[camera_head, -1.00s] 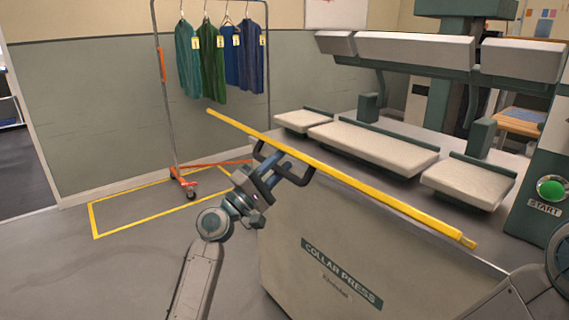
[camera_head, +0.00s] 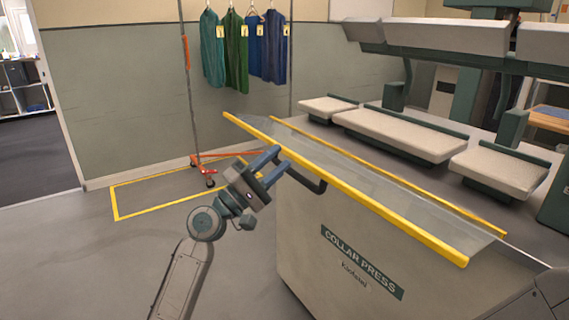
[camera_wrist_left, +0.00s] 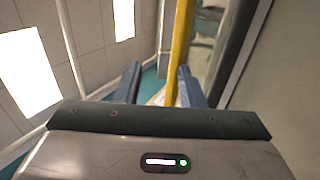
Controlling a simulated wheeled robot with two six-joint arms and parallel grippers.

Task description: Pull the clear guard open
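The clear guard (camera_head: 385,188) is a see-through panel along the front of the collar press, with a yellow front bar (camera_head: 350,195) tilted out toward me. A second yellow strip runs along its far side. A dark handle (camera_head: 313,183) sticks out from the front bar. My left gripper (camera_head: 273,165) is at the handle's left part, which the fingers partly hide. In the left wrist view its fingers (camera_wrist_left: 160,85) stand apart, with the yellow bar (camera_wrist_left: 181,45) showing between and beyond them. I cannot tell whether they touch the handle. My right gripper is out of view.
The collar press (camera_head: 340,250) has several pale pads (camera_head: 400,135) behind the guard. A garment rail (camera_head: 187,90) with several hanging garments (camera_head: 240,50) stands at the back left, near a yellow floor outline. The floor at left is clear.

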